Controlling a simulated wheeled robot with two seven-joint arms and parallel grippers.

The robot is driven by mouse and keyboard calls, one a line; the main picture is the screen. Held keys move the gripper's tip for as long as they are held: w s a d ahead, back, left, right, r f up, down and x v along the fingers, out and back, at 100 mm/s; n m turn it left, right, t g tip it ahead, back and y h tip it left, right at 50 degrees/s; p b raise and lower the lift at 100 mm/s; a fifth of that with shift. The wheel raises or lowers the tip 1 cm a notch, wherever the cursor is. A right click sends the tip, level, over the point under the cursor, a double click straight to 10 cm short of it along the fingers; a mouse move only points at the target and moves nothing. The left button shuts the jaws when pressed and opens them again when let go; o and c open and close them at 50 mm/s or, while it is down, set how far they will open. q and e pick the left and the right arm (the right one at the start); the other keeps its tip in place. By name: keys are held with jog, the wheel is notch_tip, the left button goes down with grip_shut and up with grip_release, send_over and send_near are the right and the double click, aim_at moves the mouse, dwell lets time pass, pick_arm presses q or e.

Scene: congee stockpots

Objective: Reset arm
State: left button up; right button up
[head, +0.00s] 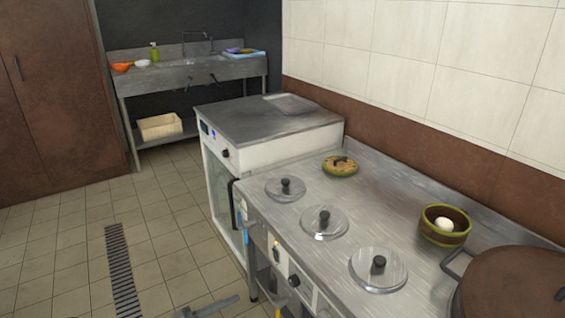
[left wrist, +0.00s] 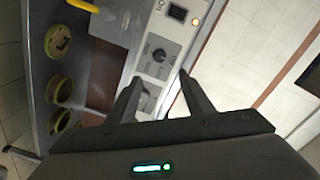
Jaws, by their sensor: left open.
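My left gripper (left wrist: 160,77) shows in the left wrist view with its two dark fingers spread and nothing between them. Whether the fingers touch anything there is hard to tell, but no contact shows. In the head view only a small grey piece shows at the bottom edge, perhaps part of my left arm. My right gripper is in neither view.
A sink table (head: 190,75) stands at the back.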

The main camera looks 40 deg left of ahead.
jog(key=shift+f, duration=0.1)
pick_arm(q)
jog(key=s+d+f+n+g+y+p, duration=0.25)
jog(key=f+n, duration=0.25)
jog(key=f, duration=0.4)
jog(key=s+d+f+n+g+y+p, duration=0.1)
jog(key=d+f+n+g+y, duration=0.2)
jog(key=f, duration=0.7)
jog(key=s+d+f+n+g+p, duration=0.1)
jog(key=s+d+f+n+g, duration=0.1)
jog(key=s+d+f, duration=0.3)
jog(key=s+d+f+n+g+p, duration=0.1)
jog(key=s+d+f+n+g, duration=0.2)
jog(key=d, duration=1)
jog(key=s+f+n, duration=0.1)
jog(key=s+f, duration=0.2)
jog(key=f, duration=0.1)
jog(key=shift+d+f+g, duration=0.15)
jog(key=shift+f+g, duration=0.2)
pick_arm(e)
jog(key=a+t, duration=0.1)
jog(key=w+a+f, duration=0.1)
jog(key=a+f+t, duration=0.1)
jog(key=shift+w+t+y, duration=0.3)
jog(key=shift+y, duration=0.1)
pick_arm(q)
jog(key=shift+w, duration=0.1)
